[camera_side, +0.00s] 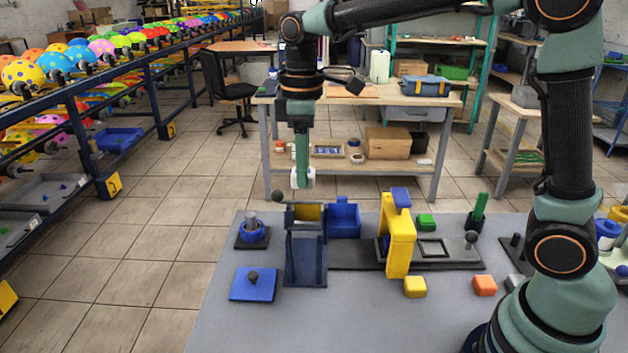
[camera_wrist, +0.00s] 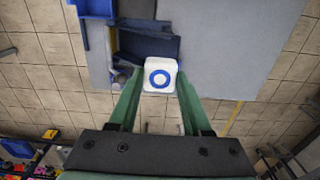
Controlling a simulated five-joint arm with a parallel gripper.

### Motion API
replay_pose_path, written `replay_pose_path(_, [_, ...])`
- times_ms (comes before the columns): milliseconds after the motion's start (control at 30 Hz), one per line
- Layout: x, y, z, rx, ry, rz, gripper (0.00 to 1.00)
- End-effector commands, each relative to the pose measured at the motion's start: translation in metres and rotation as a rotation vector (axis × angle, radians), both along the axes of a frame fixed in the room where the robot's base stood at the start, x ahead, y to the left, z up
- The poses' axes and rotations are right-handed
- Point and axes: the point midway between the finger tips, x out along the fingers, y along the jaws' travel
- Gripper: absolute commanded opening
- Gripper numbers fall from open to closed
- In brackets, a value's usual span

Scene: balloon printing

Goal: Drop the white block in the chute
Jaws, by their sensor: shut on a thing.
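The white block (camera_side: 309,180) hangs in the air above the far edge of the table, just over the top of the chute in the side view. In the wrist view the white block (camera_wrist: 160,68) shows a blue ring on its face. My gripper (camera_side: 301,170) is shut on it, with one green finger on each side in the wrist view (camera_wrist: 160,88). The chute (camera_side: 305,262) is a dark blue-grey ramp with a yellow panel near its top. The chute (camera_wrist: 147,45) lies behind the block in the wrist view, which partly hides it.
A blue bin (camera_side: 343,220) stands right of the chute, then a yellow upright stand (camera_side: 398,240). Yellow (camera_side: 415,287) and orange (camera_side: 485,286) blocks lie in front.

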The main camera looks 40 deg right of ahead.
Motion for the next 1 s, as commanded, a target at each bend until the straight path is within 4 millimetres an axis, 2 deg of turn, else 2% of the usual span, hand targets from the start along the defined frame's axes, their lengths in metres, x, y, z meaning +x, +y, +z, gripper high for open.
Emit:
replay_pose_path(700, [-0.001,0.000,-0.060,0.000,0.003,0.000,0.09])
replay_pose_path(1000, [0.000,0.000,-0.072,-0.001,0.001,0.000,0.09])
